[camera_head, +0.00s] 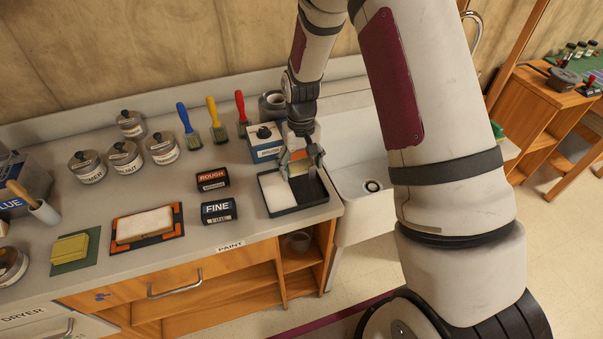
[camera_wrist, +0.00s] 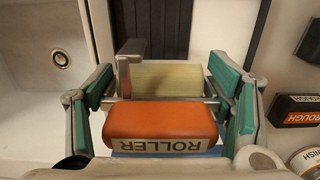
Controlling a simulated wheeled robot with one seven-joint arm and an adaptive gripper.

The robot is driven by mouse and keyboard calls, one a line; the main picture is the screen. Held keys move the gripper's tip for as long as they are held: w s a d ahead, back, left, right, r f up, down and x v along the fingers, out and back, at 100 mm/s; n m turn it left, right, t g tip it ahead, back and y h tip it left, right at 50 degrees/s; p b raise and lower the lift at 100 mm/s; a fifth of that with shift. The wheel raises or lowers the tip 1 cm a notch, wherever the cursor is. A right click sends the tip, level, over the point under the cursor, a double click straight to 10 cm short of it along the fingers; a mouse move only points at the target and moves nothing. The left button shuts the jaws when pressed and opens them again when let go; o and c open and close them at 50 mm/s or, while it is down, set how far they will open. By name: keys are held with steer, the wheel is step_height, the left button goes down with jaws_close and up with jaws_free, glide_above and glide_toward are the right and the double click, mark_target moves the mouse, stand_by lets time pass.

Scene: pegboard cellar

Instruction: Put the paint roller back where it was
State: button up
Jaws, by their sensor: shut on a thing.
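The paint roller (camera_wrist: 160,120) has an orange handle block marked ROLLER and a pale yellow roller sleeve. It fills the middle of the wrist view. My gripper (camera_wrist: 165,88) is shut on it, with a green-padded finger on either side. In the head view my gripper (camera_head: 299,163) is over the back part of a black tray (camera_head: 302,208) at the right end of the counter. The tray has a white half and a dark half, whose dark ribbed part shows behind the roller in the wrist view. I cannot tell whether the roller touches the tray.
A white and blue box (camera_head: 264,143) stands right behind the tray. A white sink (camera_head: 365,208) adjoins on the right. ROUGH (camera_head: 213,180) and FINE (camera_head: 218,210) blocks lie to the left. Brushes and lidded jars stand further left. The counter's front edge is close to the tray.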

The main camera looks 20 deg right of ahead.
steer(key=shift+s+a+f, duration=0.1)
steer(key=shift+s+f, duration=0.05)
steer(key=shift+f, duration=1.35)
steer(key=shift+f, duration=0.2)
steer(key=o, duration=1.2)
